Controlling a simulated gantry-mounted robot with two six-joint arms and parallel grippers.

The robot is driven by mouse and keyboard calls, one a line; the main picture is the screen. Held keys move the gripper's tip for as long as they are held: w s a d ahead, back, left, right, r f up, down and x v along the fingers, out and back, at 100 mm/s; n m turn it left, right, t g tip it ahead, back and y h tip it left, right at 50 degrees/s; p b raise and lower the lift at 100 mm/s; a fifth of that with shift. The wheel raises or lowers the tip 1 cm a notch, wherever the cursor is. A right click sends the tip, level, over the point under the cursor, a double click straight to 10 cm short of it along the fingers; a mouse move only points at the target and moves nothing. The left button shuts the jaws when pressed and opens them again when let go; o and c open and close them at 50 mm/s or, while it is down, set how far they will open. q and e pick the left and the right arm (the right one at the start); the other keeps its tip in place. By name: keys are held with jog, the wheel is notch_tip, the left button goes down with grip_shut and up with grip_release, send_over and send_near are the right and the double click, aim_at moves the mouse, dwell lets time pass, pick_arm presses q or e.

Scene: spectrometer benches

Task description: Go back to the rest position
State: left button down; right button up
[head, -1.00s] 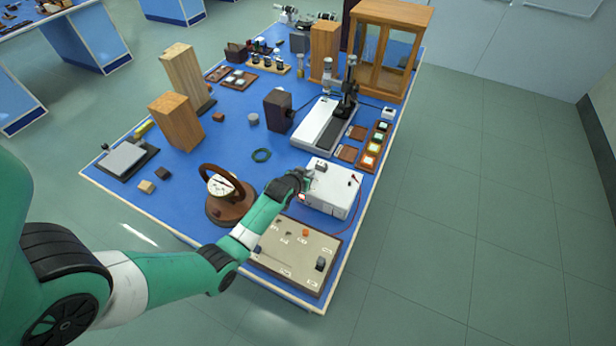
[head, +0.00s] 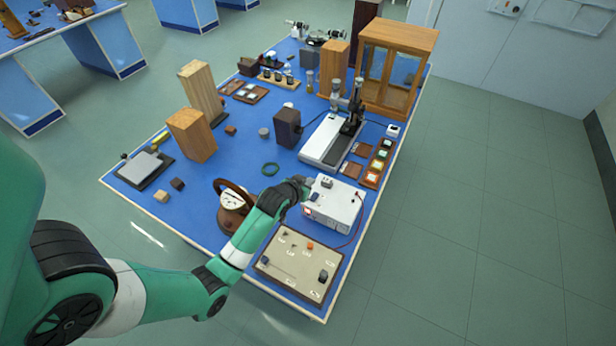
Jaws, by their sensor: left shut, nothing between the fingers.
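My left gripper (head: 304,189) is at the end of the green and white arm that comes in from the lower left. It is small and dark here, beside the left end of a white power-supply box (head: 334,207). I cannot tell whether it touches the box. It is shut and holds nothing. My left arm is stretched out low over the near part of the blue bench (head: 232,153). My right gripper is not in view.
A round dial on a wooden stand (head: 234,196) is close to my left forearm, which partly covers it. A beige panel with knobs (head: 297,263) lies just right of the arm. Wooden blocks (head: 192,135) and a glass-fronted cabinet (head: 396,66) stand further back.

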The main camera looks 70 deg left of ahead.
pick_arm(q)
jog(key=shift+s+d+r, duration=0.2)
jog(key=shift+s+r, duration=0.05)
jog(key=shift+r, duration=0.15)
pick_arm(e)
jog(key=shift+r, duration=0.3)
